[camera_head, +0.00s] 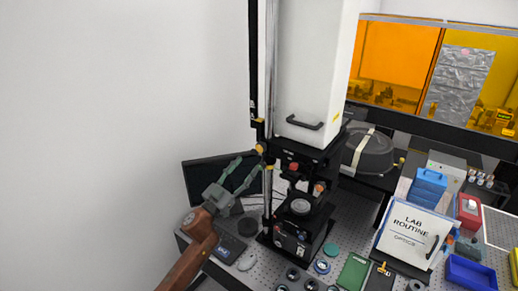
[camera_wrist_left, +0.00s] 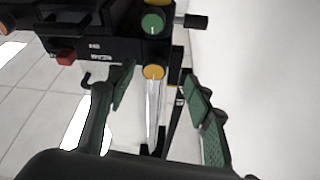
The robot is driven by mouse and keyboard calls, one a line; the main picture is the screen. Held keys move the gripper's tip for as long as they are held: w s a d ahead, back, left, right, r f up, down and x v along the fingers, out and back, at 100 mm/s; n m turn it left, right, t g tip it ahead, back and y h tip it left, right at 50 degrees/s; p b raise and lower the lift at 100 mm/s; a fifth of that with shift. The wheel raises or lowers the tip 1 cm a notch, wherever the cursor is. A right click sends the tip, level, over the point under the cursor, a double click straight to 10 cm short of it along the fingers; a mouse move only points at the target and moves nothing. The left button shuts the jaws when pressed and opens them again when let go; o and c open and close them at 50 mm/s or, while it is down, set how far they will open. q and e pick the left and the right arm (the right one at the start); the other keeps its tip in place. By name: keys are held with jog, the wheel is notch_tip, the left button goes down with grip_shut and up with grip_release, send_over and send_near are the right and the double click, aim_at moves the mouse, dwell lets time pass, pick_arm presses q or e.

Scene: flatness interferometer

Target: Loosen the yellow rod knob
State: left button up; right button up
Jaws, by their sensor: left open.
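The yellow rod knob (camera_head: 260,148) sits at the left side of the tall interferometer, by the upright rod. In the left wrist view the round yellow knob (camera_wrist_left: 153,72) faces me, at the top end of the pale rod and below a green knob (camera_wrist_left: 152,23). My left gripper (camera_head: 250,166) reaches up from the lower left with its fingers spread toward the knob. In the left wrist view the open, empty fingers (camera_wrist_left: 157,84) stand on either side of the knob's line. I see no contact, and the remaining depth is hard to judge. My right gripper is not in view.
The interferometer's white housing (camera_head: 315,62) stands right of the gripper. A dark monitor (camera_head: 205,176) is behind my left arm. A red knob (camera_wrist_left: 66,57) shows in the left wrist view. The bench holds a sign (camera_head: 412,232) and several small parts. The wall side at left is free.

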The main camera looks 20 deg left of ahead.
aim_at(259, 150)
pick_arm(q)
jog(key=shift+m+h, duration=0.3)
jog(key=shift+h, duration=0.1)
jog(key=x, duration=0.2)
jog(key=p+x, duration=0.1)
jog(key=x, duration=0.1)
jog(key=r+p+x, duration=0.1)
jog(key=x, duration=0.2)
jog(key=shift+s+d+r, duration=0.1)
jog(key=shift+s+d, duration=0.05)
jog(key=shift+s, duration=0.2)
jog(key=shift+w+d+r, duration=0.2)
jog(key=shift+w+d, duration=0.1)
jog(key=shift+w, duration=0.3)
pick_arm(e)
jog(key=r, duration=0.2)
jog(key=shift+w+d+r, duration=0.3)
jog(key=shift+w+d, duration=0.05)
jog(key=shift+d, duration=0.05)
pick_arm(q)
jog(key=shift+c, duration=0.2)
jog(key=c, duration=1.1)
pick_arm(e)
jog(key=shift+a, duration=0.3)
